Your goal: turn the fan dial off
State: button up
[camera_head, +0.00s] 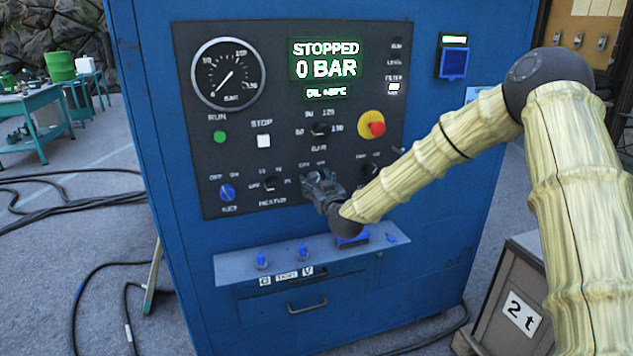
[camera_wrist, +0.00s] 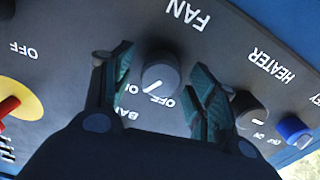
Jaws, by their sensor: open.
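The fan dial (camera_wrist: 160,74) is a dark round knob with a white pointer line, below the word FAN in the upside-down wrist view. Its line slants to the lower left, between the OFF mark and another partly hidden mark; I cannot tell which one it is on. My gripper (camera_wrist: 161,68) is open, with one teal-padded finger on each side of the dial. Gaps show between the pads and the knob. In the head view my gripper (camera_head: 318,184) is at the lower middle of the dark panel (camera_head: 340,75) and hides the fan dial.
The heater dial (camera_wrist: 252,117) and blue key knob (camera_wrist: 294,130) are close to my right finger in the wrist view. A red and yellow emergency button (camera_head: 371,124) is on the panel. A ledge (camera_head: 235,268) with blue items juts out below. The display reads STOPPED, 0 BAR.

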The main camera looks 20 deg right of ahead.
jog(key=shift+w, duration=0.1)
jog(key=c, duration=1)
jog(key=shift+c, duration=0.2)
jog(key=shift+a+n, duration=0.1)
jog(key=shift+n, duration=1.3)
jog(key=n+b, duration=0.1)
jog(key=n, duration=0.2)
jog(key=shift+a+f+n+b, duration=0.1)
jog(key=shift+n+b, duration=0.2)
jog(key=shift+b, duration=0.1)
jog(key=n+b, duration=0.2)
jog(key=n, duration=0.3)
jog(key=shift+b, duration=0.35)
jog(key=shift+o, duration=0.2)
jog(key=shift+n, duration=0.4)
jog(key=shift+c, duration=0.2)
